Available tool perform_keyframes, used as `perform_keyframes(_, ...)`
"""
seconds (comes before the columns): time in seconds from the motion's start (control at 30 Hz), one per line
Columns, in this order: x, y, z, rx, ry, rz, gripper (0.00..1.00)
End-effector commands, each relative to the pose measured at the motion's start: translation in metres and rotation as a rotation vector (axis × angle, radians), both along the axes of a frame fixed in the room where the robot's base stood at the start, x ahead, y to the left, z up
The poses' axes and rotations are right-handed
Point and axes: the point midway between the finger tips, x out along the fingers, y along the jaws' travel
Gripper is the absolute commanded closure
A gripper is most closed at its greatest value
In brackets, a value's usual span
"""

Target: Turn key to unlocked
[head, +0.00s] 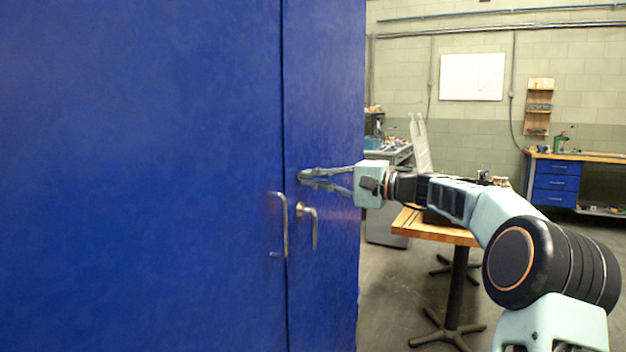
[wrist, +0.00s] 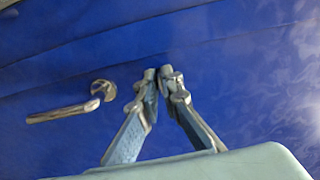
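A tall blue cabinet (head: 140,150) fills the left of the head view. Its right door carries a metal lever handle (head: 314,230) on a round plate; the handle also shows at the left of the wrist view (wrist: 62,112). My gripper (head: 303,176) is at the door face just above this handle. In the wrist view my gripper (wrist: 159,76) has its two fingertips brought close together, forming a narrow V. I cannot make out the key or its lock; the fingertips cover that spot, and I cannot tell whether a key is between them.
A second metal handle (head: 284,225) stands out on the left door beside the door seam. A wooden-topped table (head: 440,234) is behind my arm. A workbench with blue drawers (head: 556,183) stands at the far right. Open floor lies between them.

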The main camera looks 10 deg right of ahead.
Motion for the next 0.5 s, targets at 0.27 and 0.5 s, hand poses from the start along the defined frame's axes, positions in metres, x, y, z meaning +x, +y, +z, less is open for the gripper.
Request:
perform_keyframes(0.27,0.0000,0.0000,0.0000,0.001,0.001,0.000,0.80)
perform_keyframes(0.5,-0.0059,-0.0098,-0.0002,0.001,0.002,-0.002,0.80)
